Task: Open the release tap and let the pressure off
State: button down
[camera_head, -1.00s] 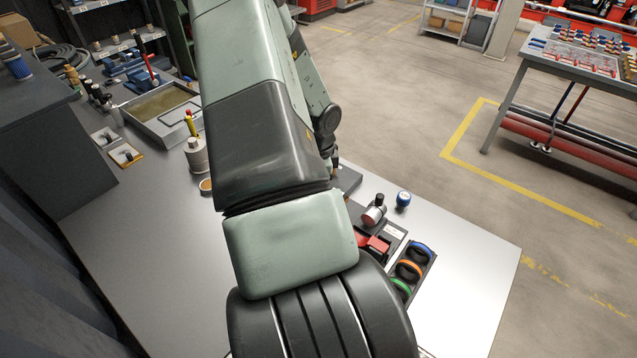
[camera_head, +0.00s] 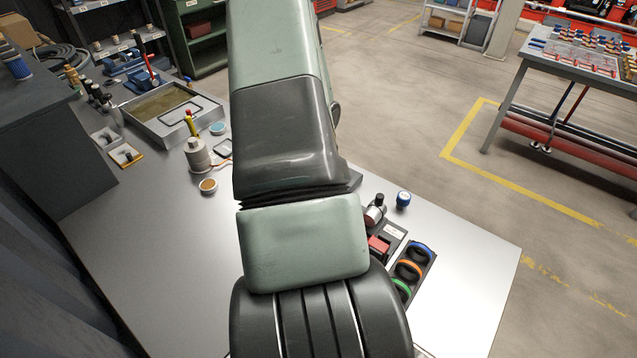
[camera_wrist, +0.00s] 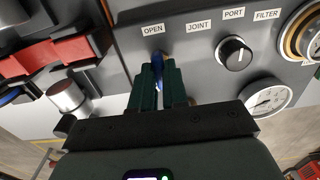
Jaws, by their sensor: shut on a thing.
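In the wrist view my gripper (camera_wrist: 157,80) has its green fingers closed around a slim blue handle (camera_wrist: 156,59) on the grey panel (camera_wrist: 205,84). The handle sits just below the label OPEN (camera_wrist: 153,29) and appears to be the release tap. The fingers hide most of it, so its turn angle cannot be told. A white-faced gauge (camera_wrist: 268,99) sits at the right of the panel; its reading is too small to tell. In the head view my arm hides the gripper and the tap.
A black knob (camera_wrist: 234,53) sits right of the gripper under PORT. A red part (camera_wrist: 62,51) and silver cylinder (camera_wrist: 67,96) stand at left.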

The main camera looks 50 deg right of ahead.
dwell(0.6)
jog(key=c, duration=1.1)
grip_release()
jog(key=shift+c, duration=0.2)
notch_tip(320, 180, up, 11)
jog(key=shift+f, duration=0.1)
